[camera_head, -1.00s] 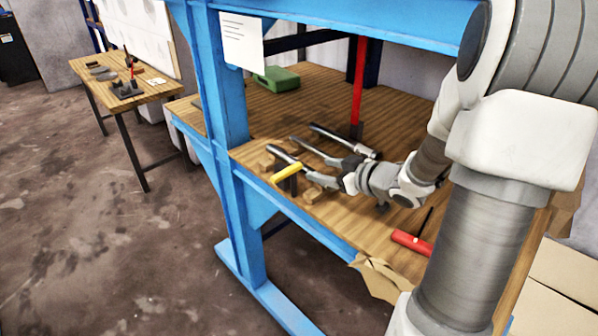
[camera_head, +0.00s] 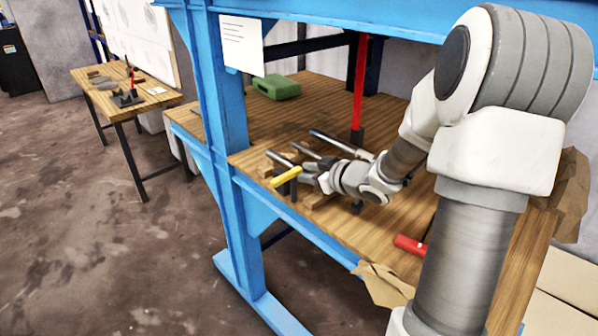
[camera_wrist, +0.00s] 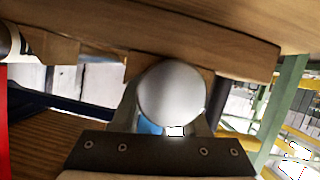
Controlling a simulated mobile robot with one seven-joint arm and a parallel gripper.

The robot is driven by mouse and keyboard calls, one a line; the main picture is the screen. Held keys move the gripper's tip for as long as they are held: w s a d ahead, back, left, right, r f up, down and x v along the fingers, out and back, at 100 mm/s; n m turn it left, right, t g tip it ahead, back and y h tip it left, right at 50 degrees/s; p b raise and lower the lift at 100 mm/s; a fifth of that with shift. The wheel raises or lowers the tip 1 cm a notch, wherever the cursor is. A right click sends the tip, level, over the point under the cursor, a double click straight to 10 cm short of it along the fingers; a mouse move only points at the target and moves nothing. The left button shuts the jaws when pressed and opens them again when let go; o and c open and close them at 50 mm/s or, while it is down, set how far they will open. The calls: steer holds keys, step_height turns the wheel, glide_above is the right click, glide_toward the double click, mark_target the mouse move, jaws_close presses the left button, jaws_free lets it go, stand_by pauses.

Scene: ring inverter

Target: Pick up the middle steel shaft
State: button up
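Three steel shafts lie side by side on wooden blocks on the bench, in the head view. The middle steel shaft (camera_head: 306,151) lies between the left shaft (camera_head: 279,158) and the right shaft (camera_head: 331,141). My gripper (camera_head: 315,168) is at the near part of the middle shaft. In the wrist view, a round grey shaft end (camera_wrist: 170,92) fills the space between my gripper's fingers (camera_wrist: 168,112), with one finger showing on each side. The shaft end hides the fingertips, so contact cannot be told. The shaft rests against a wooden block (camera_wrist: 240,62).
A yellow-handled tool (camera_head: 286,177) is close to my gripper's left. A red upright post (camera_head: 359,85) stands behind the shafts. A red-handled tool (camera_head: 410,244) lies at the front right.

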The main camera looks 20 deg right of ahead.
jaws_close()
stand_by(1.0)
steer(key=shift+r, duration=0.1)
